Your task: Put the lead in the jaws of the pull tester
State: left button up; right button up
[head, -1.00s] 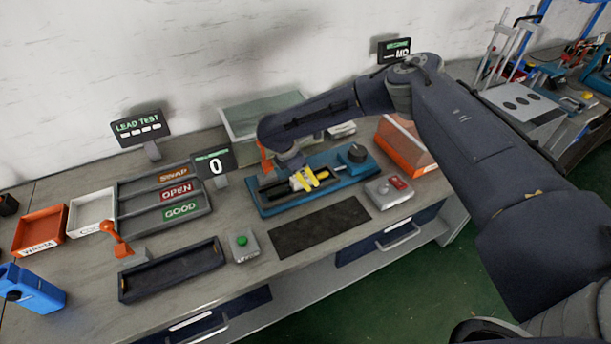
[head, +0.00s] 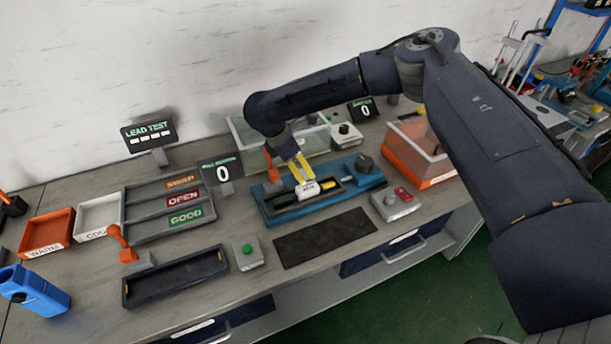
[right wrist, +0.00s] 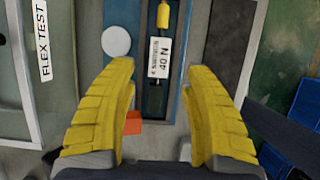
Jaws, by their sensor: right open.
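The pull tester (head: 352,191) is a long blue fixture on the bench, with a dark channel, a black knob and an orange lever (head: 270,168). A white block marked 40 N (right wrist: 160,58) sits in its channel, with a yellow piece (right wrist: 162,16) at one end. My right gripper (head: 303,170) has yellow fingers and is above the tester. In the right wrist view its fingers (right wrist: 160,78) are spread wide with nothing between them, the block lying beyond. I cannot make out the lead in either view. My left gripper is out of view.
A dark mat (head: 325,238) and a grey box with a green button (head: 247,254) lie in front. An empty-looking dark tray (head: 175,278) and a sorting rack (head: 165,208) are to the left. An orange bin (head: 425,170) stands right of the tester.

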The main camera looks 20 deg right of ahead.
jog(key=shift+v, duration=1.1)
dwell(0.5)
